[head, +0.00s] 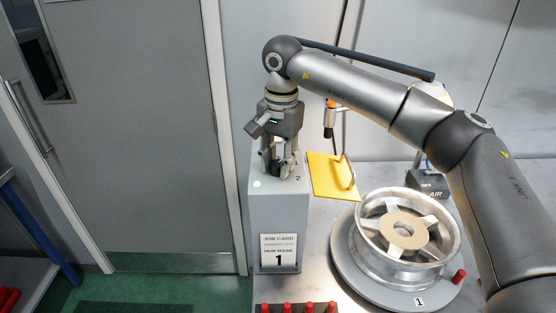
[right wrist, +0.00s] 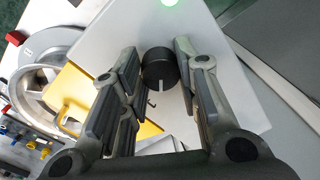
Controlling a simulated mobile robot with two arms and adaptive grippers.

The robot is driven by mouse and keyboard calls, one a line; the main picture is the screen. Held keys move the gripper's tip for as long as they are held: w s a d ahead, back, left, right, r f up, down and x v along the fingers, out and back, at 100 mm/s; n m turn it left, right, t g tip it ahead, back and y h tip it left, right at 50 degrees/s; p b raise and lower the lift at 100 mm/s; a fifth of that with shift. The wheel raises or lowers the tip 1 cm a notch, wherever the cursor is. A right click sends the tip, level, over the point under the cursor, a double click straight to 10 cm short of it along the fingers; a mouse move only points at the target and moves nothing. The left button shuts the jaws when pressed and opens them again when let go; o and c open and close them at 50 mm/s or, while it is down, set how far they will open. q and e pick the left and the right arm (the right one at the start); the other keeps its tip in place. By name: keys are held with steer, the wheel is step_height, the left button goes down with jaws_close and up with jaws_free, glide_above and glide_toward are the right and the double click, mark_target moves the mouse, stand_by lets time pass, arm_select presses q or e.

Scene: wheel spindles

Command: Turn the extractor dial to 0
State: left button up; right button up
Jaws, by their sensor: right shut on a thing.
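The extractor dial (right wrist: 158,70) is a black round knob with a white pointer line, on the sloping top of a grey box (head: 277,215). In the right wrist view the line points toward the bottom of the picture. My right gripper (head: 281,171) is above the box, pointing down, shut on the dial with one finger on each side. In the head view the fingers mostly hide the dial. A printed 2 shows just right of it; I cannot see a 0. A green light glows on the box top. My left gripper is not in view.
A job card (head: 279,250) is on the box front. To the right are a yellow board (head: 330,176), a silver wheel (head: 364,247) on a round stand and a black AIR box (head: 427,184). Red pegs stand at the front. A grey door is left.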

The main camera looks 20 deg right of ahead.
steer(key=n, duration=0.4)
steer(key=shift+r+n, duration=0.15)
steer(key=shift+n, duration=0.15)
steer(key=shift+w+n, duration=0.1)
steer(key=shift+n, duration=1.5)
steer(key=o, duration=1)
steer(key=shift+r, duration=0.1)
steer(key=r, duration=1.1)
steer(key=shift+d+r, duration=0.25)
steer(key=shift+r, duration=0.1)
